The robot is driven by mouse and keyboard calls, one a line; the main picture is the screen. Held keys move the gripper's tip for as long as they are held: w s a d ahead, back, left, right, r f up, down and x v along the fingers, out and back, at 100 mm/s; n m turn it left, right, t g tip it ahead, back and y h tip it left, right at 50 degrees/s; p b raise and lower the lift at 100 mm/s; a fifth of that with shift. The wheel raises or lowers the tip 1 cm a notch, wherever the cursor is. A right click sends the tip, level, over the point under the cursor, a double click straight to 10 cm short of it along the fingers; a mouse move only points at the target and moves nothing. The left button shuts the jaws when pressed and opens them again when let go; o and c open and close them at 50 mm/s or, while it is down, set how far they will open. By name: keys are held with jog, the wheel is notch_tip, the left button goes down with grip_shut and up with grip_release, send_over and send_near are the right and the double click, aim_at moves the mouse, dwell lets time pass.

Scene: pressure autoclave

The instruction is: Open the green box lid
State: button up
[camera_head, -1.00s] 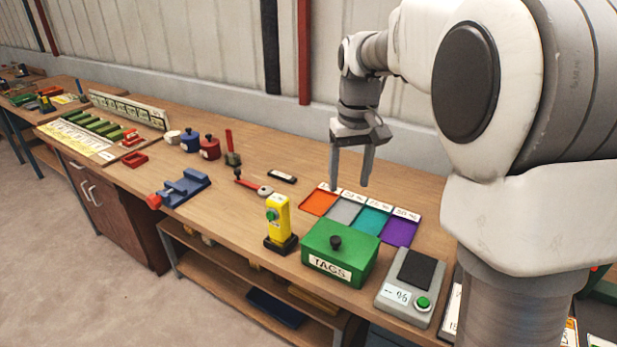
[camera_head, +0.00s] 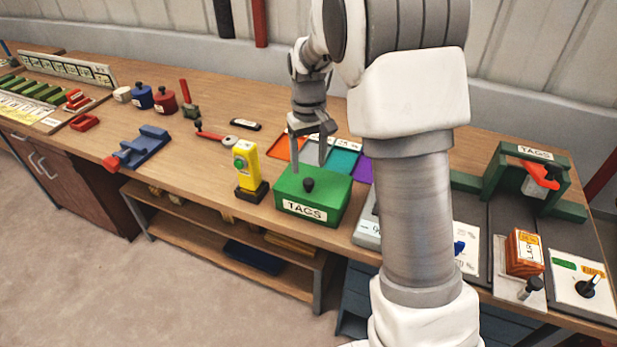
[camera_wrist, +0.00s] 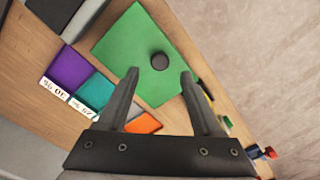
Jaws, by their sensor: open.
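The green box (camera_head: 313,208) stands on the workbench near its front edge, with a "TAGS" label on its front. Its green lid is shut and has a round black knob (camera_head: 308,184) on top. In the wrist view the lid (camera_wrist: 128,52) and knob (camera_wrist: 159,61) show beyond my fingertips. My gripper (camera_head: 309,150) is open and empty, fingers pointing down, above and behind the box. In the wrist view the knob lies ahead of the gap between the fingers (camera_wrist: 158,77), apart from both.
A yellow device (camera_head: 247,170) stands just left of the box. Coloured trays (camera_head: 341,160) lie behind it, and a grey scale (camera_head: 367,228) is at its right, partly hidden by my arm. A blue vise (camera_head: 140,146) is farther left. Bare bench lies between vise and yellow device.

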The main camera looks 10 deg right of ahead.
aim_at(308, 181)
jog(key=shift+f, duration=2.75)
grip_shut()
